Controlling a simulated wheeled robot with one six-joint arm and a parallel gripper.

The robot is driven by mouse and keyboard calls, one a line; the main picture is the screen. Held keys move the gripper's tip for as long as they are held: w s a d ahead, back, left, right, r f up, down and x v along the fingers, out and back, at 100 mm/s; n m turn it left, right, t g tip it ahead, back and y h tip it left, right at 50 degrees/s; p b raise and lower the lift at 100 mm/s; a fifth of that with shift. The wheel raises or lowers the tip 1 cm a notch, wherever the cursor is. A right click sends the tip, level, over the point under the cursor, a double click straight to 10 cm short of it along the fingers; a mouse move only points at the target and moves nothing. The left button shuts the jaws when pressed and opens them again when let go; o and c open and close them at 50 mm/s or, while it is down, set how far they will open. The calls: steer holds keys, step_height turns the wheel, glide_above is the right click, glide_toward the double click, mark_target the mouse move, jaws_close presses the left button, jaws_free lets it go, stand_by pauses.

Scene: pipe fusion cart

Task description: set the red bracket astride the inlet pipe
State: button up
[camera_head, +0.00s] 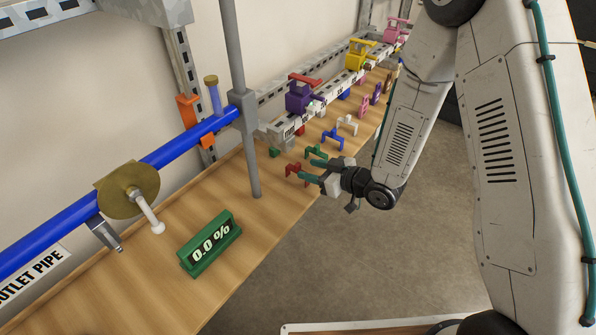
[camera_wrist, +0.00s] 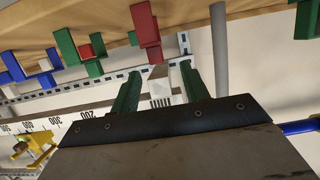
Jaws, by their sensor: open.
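The red bracket (camera_head: 293,168) is at the front edge of the wooden bench, just beyond my gripper (camera_head: 305,164). In the wrist view the red bracket (camera_wrist: 147,28) appears ahead of the gap between the two green fingers of my gripper (camera_wrist: 160,72). The fingers are apart, with nothing held between them. A blue pipe (camera_head: 45,243) runs along the left, past a label (camera_head: 32,276) reading "outlet pipe". I cannot make out an inlet pipe by any label.
A grey post (camera_head: 250,160) stands left of my gripper. Green (camera_head: 323,152), blue (camera_head: 333,139) and white (camera_head: 347,124) brackets are close behind it. A green display (camera_head: 209,243) reads 0.0 %. Purple (camera_head: 299,97) and yellow (camera_head: 356,55) clamps sit on a ruled rail.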

mark_target(299, 165)
steer(key=x, duration=0.6)
steer(key=shift+w+d, duration=0.15)
steer(key=shift+w, duration=0.05)
jaws_close()
